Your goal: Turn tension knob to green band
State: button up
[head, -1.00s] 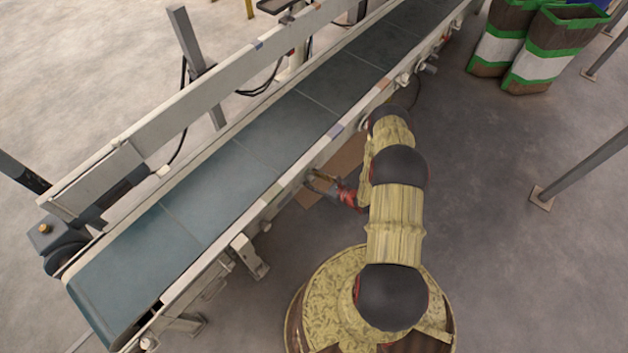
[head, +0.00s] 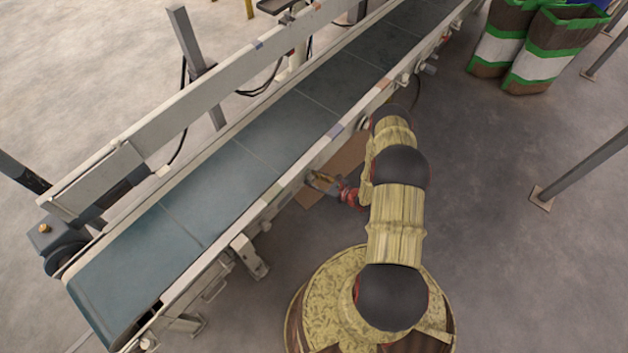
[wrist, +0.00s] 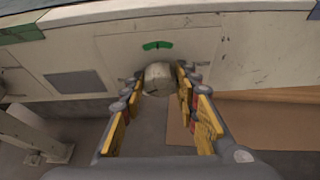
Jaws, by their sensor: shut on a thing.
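The tension knob (wrist: 158,78) is a pale, worn round knob on the conveyor's side panel, in the middle of the wrist view. A green band (wrist: 157,46) is marked on the panel just above it, with a small dark mark near its middle. My gripper (wrist: 160,84) has its yellow-padded fingers on both sides of the knob and is shut on it. In the head view my gripper (head: 318,178) is at the conveyor's near side, and the knob cannot be made out there. Whether the knob's pointer lines up with the band cannot be told.
The conveyor belt (head: 225,185) runs diagonally above the panel. A brown cardboard sheet (wrist: 265,125) lies on the floor below right. A support leg (wrist: 35,130) stands at left. Striped bags (head: 540,50) stand at the far right.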

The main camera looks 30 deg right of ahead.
jog(key=m+y, duration=0.2)
jog(key=m, duration=0.2)
jog(key=shift+w+d+g+y, duration=0.1)
jog(key=shift+d+g+y, duration=0.2)
jog(key=shift+y, duration=0.1)
jog(key=m+t+y, duration=0.1)
jog(key=m, duration=0.3)
jog(key=m+t+y, duration=0.1)
jog(key=m+y, duration=0.1)
jog(key=m, duration=0.3)
jog(key=f+m+t+y, duration=0.1)
jog(key=m+y, duration=0.1)
jog(key=m, duration=0.3)
jog(key=shift+d, duration=0.1)
jog(key=shift+m, duration=0.3)
dwell(0.3)
jog(key=o, duration=1.2)
jog(key=shift+c, duration=0.2)
